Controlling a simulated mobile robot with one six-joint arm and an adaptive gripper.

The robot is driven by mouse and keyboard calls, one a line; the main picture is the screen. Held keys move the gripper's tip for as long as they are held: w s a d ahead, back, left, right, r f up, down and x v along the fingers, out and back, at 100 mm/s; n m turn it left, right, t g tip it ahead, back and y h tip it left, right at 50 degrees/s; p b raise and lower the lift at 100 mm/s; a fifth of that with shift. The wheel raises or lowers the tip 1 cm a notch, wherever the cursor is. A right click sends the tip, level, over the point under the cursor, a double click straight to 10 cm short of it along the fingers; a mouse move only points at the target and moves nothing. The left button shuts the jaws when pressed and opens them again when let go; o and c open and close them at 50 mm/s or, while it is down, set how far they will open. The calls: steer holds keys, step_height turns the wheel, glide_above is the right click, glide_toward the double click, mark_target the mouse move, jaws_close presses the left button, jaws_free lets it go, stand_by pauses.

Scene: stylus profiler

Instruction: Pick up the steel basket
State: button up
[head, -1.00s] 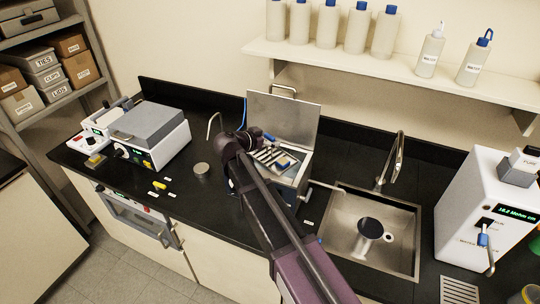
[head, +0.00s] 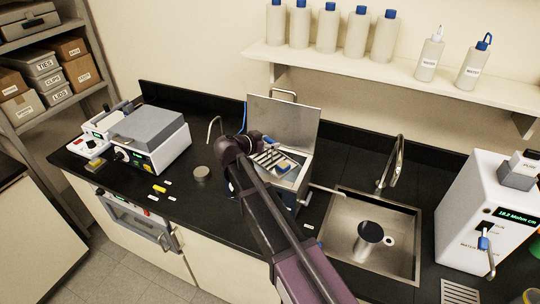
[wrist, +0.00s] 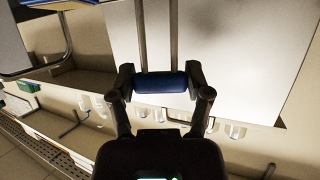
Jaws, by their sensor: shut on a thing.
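The steel basket (head: 271,161) shows at the open metal tank (head: 304,172), partly hidden by my arm. Its blue handle grip (wrist: 160,85) hangs between two steel rods in the wrist view. My gripper (wrist: 160,92) is shut on this blue grip, with one finger at each end of it. In the head view the fingertips are mostly hidden behind my wrist. I cannot tell whether the basket touches the tank's bottom. A small blue and yellowish piece (head: 284,164) shows at the basket's right side.
The tank's metal lid (head: 285,118) stands upright behind the basket. A sink (head: 340,225) lies right. A bottle shelf (head: 400,75) hangs above.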

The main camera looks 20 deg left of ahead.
steer(key=shift+r, duration=0.2)
steer(key=shift+r+p, duration=1.6)
steer(key=shift+p, duration=0.2)
steer(key=s+d+r+p, duration=0.1)
steer(key=s+d, duration=0.7)
steer(key=s, duration=0.5)
steer(key=shift+s+r, duration=0.2)
steer(key=shift+s, duration=0.2)
steer(key=shift+w, duration=0.1)
steer(key=n+t+y+b, duration=0.1)
steer(key=n+y, duration=0.4)
glide_above(269, 159)
steer(key=shift+w+f, duration=0.1)
steer(key=shift+f, duration=0.75)
steer(key=shift+f, duration=0.1)
step_height(269, 159, down, 6)
steer(key=b, duration=0.6)
steer(key=shift+b, duration=0.35)
steer(key=shift+f, duration=0.15)
